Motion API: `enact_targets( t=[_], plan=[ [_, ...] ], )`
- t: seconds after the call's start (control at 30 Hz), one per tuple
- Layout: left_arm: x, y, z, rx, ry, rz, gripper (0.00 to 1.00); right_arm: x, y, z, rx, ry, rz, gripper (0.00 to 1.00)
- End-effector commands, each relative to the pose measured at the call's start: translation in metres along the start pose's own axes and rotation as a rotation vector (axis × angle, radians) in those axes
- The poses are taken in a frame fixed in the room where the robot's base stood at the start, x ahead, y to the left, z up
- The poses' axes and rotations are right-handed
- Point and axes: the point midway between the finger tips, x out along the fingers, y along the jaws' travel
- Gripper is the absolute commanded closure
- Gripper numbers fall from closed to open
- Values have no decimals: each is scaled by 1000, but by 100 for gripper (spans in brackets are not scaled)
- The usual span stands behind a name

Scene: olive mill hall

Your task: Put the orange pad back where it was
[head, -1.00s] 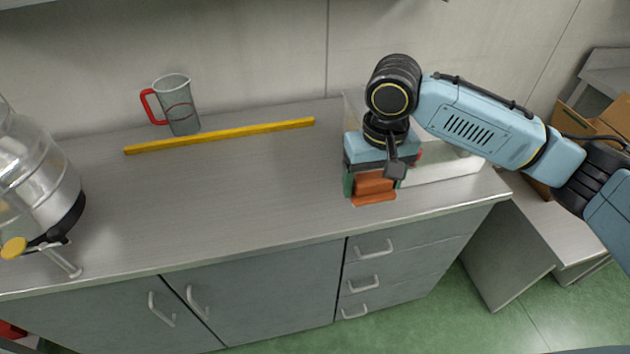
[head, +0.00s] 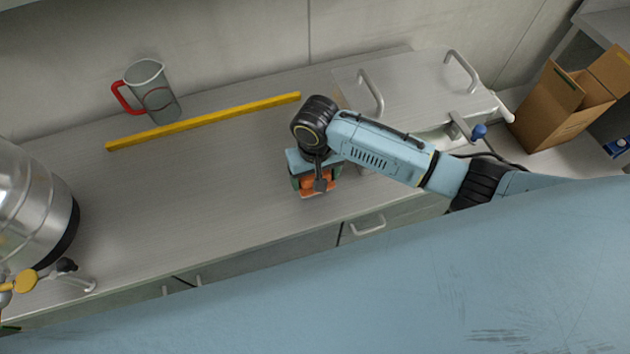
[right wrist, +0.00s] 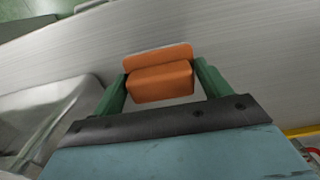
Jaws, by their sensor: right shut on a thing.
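The orange pad (right wrist: 160,80) is between the two green fingers of my right gripper (right wrist: 160,82) in the right wrist view. The gripper is shut on it. In the head view the orange pad (head: 318,184) shows below my right gripper (head: 316,182), over the front part of the grey counter (head: 230,185). I cannot tell whether the pad touches the counter. My left gripper is not in view.
A yellow bar (head: 205,121) lies along the counter's back. A measuring jug (head: 153,92) with a red handle stands behind it. A steel vessel (head: 35,205) stands at left. A metal box with handles (head: 420,95) is right of my gripper. The middle counter is clear.

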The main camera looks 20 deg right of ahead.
Motion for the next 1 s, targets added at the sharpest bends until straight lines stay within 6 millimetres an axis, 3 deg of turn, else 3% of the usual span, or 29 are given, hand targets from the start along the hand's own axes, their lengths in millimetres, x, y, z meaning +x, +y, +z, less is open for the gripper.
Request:
enact_targets(
  t=[0.3,0.7,0.73,0.9,1.0],
  plan=[
    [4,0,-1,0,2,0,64,38,0,0,1,1,1,48],
    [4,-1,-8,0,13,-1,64,43,0,0,0,2,0,48],
    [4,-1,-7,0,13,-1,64,43,0,0,0,2,0,22],
    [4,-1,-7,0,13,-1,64,42,0,-1,0,2,0,2],
    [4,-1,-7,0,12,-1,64,42,0,-1,0,2,0,2]
  ],
)
